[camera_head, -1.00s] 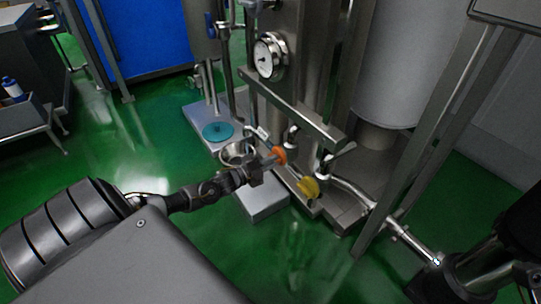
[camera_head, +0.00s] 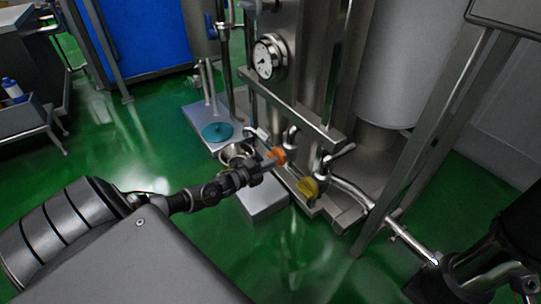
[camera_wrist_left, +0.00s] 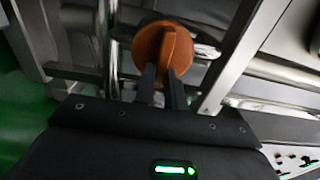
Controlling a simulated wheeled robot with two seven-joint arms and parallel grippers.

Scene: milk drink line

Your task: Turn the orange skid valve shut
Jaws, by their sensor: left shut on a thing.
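The orange skid valve (camera_head: 277,154) is a round knob with a raised grip bar, low on the steel skid in the head view. It also shows large at the top middle of the left wrist view (camera_wrist_left: 163,48). My left gripper (camera_head: 268,162) reaches it from the left. In the left wrist view the two fingers of the left gripper (camera_wrist_left: 164,78) are close together at the lower part of the knob, shut on its grip bar. The fingertips hide part of the bar. My right arm shows dark at the lower right of the head view, but its gripper is out of view.
A yellow valve knob (camera_head: 308,187) sits just right of the orange one. A steel crossbar (camera_head: 293,110) runs above, with a round gauge (camera_head: 268,58) on the column. A blue-green disc (camera_head: 217,132) lies on a grey plinth. Green floor is clear in front.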

